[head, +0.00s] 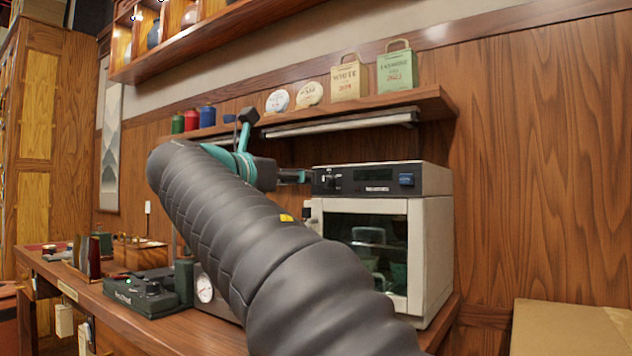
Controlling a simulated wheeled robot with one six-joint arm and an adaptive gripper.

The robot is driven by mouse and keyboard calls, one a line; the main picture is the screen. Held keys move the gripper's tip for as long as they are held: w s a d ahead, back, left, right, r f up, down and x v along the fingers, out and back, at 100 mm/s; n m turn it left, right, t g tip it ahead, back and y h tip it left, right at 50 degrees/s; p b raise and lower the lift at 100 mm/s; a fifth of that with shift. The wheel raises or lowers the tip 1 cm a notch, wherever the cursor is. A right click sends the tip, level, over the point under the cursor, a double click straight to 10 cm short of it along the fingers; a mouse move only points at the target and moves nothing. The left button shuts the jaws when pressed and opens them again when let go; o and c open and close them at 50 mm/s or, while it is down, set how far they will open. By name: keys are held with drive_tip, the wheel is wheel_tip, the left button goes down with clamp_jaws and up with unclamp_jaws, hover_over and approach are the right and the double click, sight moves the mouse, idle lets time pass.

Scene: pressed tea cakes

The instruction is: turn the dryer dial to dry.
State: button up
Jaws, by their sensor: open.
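The dryer (431,262) is a cream box with a dark glass door (375,240), standing on the wooden counter. Its dark control panel (365,189) runs along the top. The dial (332,180) is at the panel's left end, small and dark; its setting is too small to read. A blue switch (407,180) is at the panel's right. My gripper (302,177) is open, just left of the dial and pointing toward it. I cannot tell whether it touches the dial. My arm hides the dryer's lower left part.
A shelf (440,100) with a lamp under it hangs above the dryer, holding paper bags (397,70), round tea cakes (309,93) and canisters (207,117). A dark green device (148,294) and a gauge (204,288) stand left on the counter. A cardboard box (570,328) is lower right.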

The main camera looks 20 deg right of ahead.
sight(323, 180)
drive_tip(key=x, duration=0.9)
drive_tip(key=shift+w+d, duration=0.1)
drive_tip(key=shift+d, duration=0.1)
clamp_jaws()
